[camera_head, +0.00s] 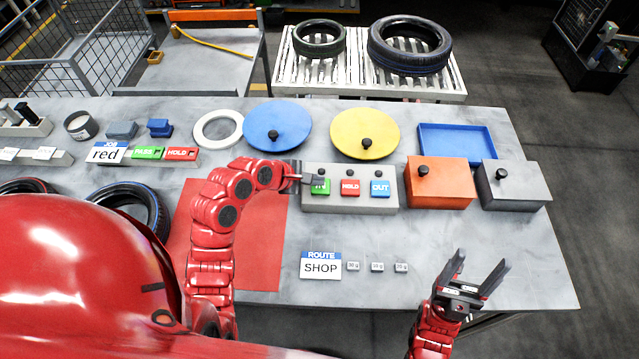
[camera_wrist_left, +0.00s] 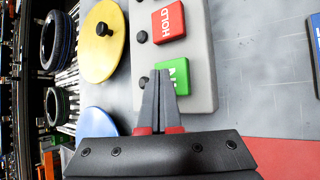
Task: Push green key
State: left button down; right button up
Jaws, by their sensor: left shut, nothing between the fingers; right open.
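The green key (camera_head: 320,187) is the leftmost of three keys on a grey key box (camera_head: 350,208). The red HOLD key (camera_head: 350,187) is in the middle and the blue OUT key (camera_head: 380,188) on the right. My left gripper (camera_head: 312,181) is shut and empty, with its fingertips over the green key and hiding part of its label. In the left wrist view, the shut fingertips (camera_wrist_left: 160,75) overlap the left part of the green key (camera_wrist_left: 178,74); I cannot tell whether they touch it. My right gripper (camera_head: 476,275) is open and empty over the table's front right edge.
A red mat (camera_head: 262,250) lies under my left arm. An orange box (camera_head: 440,183) and a grey box (camera_head: 513,186) stand right of the key box. Blue (camera_head: 277,125) and yellow (camera_head: 365,134) discs lie behind it. A ROUTE SHOP card (camera_head: 320,266) lies in front.

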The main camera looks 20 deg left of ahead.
aim_at(316, 187)
pick_arm(q)
jog(key=shift+f, duration=0.1)
dwell(0.3)
jog(key=shift+f, duration=0.35)
jog(key=shift+r+p, duration=0.45)
jog(key=shift+p, duration=0.6)
jog(key=shift+r, duration=0.1)
notch_tip(316, 187, up, 6)
jog(key=p, duration=0.5)
jog(key=shift+p, duration=0.4)
